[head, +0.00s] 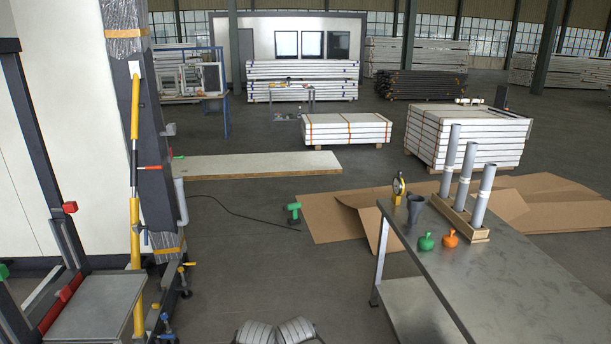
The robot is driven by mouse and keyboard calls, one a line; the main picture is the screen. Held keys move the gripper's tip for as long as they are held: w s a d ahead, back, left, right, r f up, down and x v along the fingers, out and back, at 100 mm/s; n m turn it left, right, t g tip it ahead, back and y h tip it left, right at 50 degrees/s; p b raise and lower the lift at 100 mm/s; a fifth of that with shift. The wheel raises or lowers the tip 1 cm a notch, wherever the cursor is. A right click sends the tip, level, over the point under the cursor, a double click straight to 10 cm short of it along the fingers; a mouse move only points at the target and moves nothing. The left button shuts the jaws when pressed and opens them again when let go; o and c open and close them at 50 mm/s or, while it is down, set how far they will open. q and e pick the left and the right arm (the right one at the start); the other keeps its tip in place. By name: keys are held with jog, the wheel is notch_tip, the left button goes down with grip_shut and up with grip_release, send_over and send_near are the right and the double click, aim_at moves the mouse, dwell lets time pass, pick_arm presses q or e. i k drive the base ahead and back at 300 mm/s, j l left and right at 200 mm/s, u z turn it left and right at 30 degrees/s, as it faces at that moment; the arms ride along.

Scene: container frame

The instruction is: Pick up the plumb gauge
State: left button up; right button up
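A small upright yellow tool with a dark round part (398,188) stands at the far left corner of the grey metal table (505,267). It looks most like the plumb gauge, but it is too small to tell for certain. A dark grey cup-like holder (415,208) stands just right of it and nearer. Neither of my grippers can be made out; two pale ribbed shapes at the bottom edge may be parts of my arms.
On the table stand a green (426,242) and an orange (450,239) rounded item and a wooden rack (458,220) with three grey tubes. Cardboard (325,212) lies behind the table. A green-headed tool (294,211) and cable lie on the floor. A frame with a yellow pole (135,240) stands left.

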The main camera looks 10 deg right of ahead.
aim_at(398, 183)
jog(key=i+z, duration=0.35)
jog(key=i+j+z, duration=0.55)
jog(key=i+z, duration=0.15)
jog(key=i, duration=0.15)
jog(key=i+j+z, duration=0.6)
jog(key=j+z, duration=0.15)
jog(key=i+j+z, duration=0.2)
jog(key=j+z, duration=0.15)
jog(key=j, duration=0.25)
jog(key=i+j+z, duration=0.15)
jog(key=j+z, duration=0.2)
jog(key=j, duration=0.2)
jog(key=j+z, duration=0.35)
jog(key=j, duration=0.25)
jog(key=i, duration=0.05)
